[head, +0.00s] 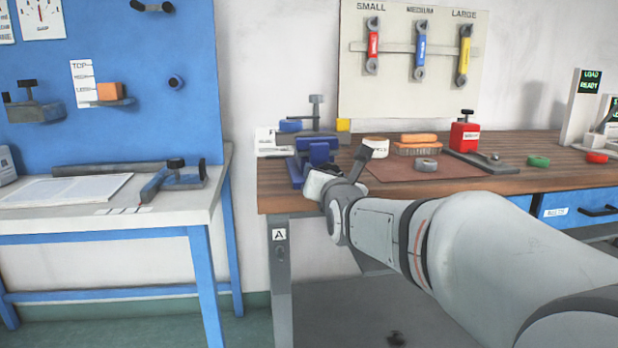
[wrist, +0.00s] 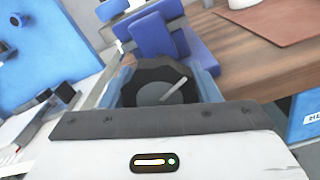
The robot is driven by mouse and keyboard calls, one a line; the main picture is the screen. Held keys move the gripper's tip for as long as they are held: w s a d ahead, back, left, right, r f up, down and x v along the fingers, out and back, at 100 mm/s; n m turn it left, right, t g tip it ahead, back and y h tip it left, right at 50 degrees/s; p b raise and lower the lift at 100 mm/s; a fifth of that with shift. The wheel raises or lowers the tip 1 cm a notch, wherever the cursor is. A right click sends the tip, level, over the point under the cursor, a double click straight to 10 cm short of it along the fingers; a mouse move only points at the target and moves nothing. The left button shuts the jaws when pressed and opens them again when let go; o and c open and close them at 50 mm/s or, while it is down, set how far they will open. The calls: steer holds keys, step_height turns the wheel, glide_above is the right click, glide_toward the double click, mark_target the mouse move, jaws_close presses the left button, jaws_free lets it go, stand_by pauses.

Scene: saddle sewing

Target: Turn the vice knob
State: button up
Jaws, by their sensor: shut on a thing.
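The blue vice (head: 319,153) stands at the left front corner of the wooden workbench. Its blue jaws (wrist: 165,32) show at the top of the wrist view. The vice knob (wrist: 150,94) is a dark round disc with a pale line slanting up to the right. My gripper (head: 316,180) is at the front of the vice. In the wrist view my gripper (wrist: 164,84) is shut on the knob, with a finger at either side of it. The knob is hidden behind my gripper in the head view.
A blue-framed table (head: 60,222) stands at left, with a gap between.

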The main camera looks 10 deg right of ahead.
steer(key=shift+n, duration=0.3)
stand_by(0.4)
steer(key=o, duration=1)
steer(key=s+p, duration=0.2)
steer(key=s, duration=0.5)
steer(key=shift+s, duration=0.4)
